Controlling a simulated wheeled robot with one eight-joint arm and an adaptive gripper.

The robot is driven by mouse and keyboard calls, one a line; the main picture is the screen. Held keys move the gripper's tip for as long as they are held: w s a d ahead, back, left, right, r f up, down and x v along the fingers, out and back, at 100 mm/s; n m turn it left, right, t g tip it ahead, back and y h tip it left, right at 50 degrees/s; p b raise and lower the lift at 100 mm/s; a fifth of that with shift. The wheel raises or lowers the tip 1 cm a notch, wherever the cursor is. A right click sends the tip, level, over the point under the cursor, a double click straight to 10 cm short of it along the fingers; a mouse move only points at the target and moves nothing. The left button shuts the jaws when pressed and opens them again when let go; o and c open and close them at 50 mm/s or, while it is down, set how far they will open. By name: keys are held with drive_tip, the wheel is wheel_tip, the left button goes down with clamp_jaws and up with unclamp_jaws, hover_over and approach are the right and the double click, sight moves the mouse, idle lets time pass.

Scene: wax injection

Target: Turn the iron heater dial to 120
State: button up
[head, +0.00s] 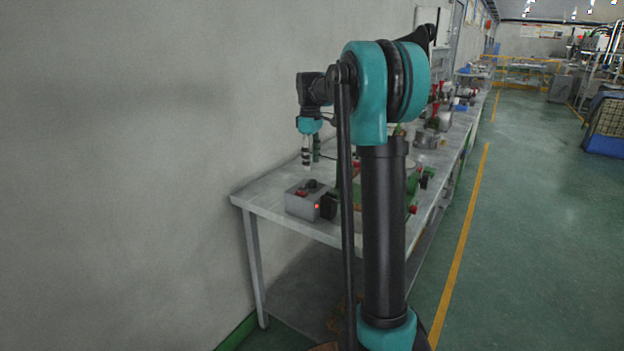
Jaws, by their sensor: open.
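A grey box (300,204), which looks like the iron heater, sits near the front left corner of the metal table in the head view. A small dark knob (312,184), likely its dial, is on top, and red spots show on its top and front. The dial's marks and setting are too small to read. My gripper (307,163) points down above the box, apart from it, and holds nothing that I can see. Its jaws are open, though the gap is hard to make out at this size.
The metal table (262,196) runs back along the grey wall. Green and red equipment (412,184) stands to the right of the box, partly hidden by my arm. More machines stand farther back.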

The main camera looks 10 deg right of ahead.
sight(312, 181)
wheel_tip(312, 181, down, 8)
drive_tip(key=shift+w+d+r, duration=0.1)
drive_tip(key=shift+r, duration=0.15)
clamp_jaws()
idle(0.4)
drive_tip(key=shift+m, duration=0.4)
drive_tip(key=m, duration=1)
drive_tip(key=shift+w, duration=0.1)
idle(0.5)
